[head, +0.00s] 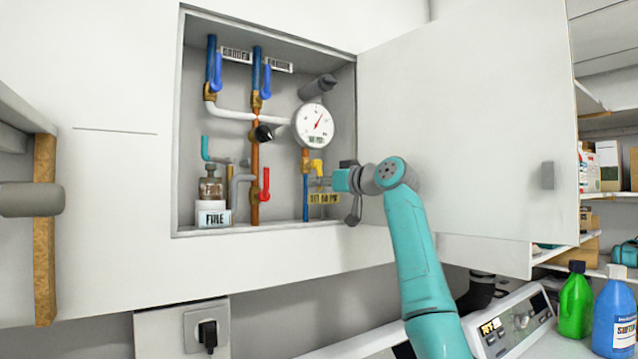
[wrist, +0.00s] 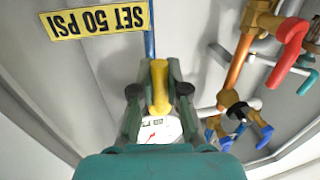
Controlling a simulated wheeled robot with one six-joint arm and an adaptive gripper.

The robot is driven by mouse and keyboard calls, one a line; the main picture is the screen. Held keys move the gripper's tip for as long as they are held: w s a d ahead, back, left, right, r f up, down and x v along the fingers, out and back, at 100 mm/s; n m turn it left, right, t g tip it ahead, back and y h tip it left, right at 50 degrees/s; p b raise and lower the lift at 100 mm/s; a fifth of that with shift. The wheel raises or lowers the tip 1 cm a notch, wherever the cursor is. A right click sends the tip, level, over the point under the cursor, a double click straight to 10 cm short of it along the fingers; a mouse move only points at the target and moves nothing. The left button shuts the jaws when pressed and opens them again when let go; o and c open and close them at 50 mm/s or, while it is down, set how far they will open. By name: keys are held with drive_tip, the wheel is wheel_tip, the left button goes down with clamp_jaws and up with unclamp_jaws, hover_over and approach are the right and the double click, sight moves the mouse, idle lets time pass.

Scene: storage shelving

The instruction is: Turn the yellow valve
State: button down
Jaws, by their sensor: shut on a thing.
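The yellow valve (head: 317,166) is a small handle on the blue and copper pipe below the round pressure gauge (head: 314,125), inside the open wall cabinet. In the wrist view the yellow valve handle (wrist: 159,85) stands between the two dark fingers of my gripper (wrist: 159,92), which are shut on it. My arm reaches in from the lower right in the head view, with my gripper partly hidden beside the valve. A yellow "SET 50 PSI" label (wrist: 97,20) is near the valve. The gauge face (wrist: 158,130) is partly hidden by my gripper in the wrist view.
The cabinet door (head: 455,130) stands open at right, close to my arm. Blue valve handles (head: 215,75), a red handle (head: 265,185), a teal handle (head: 205,148) and a labelled jar (head: 212,213) are left of the valve. Bottles (head: 577,300) stand at lower right.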

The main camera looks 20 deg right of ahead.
drive_tip(key=c, duration=1.2)
unclamp_jaws()
drive_tip(key=shift+o, duration=0.2)
drive_tip(key=shift+d, duration=0.1)
drive_tip(key=v, duration=1.2)
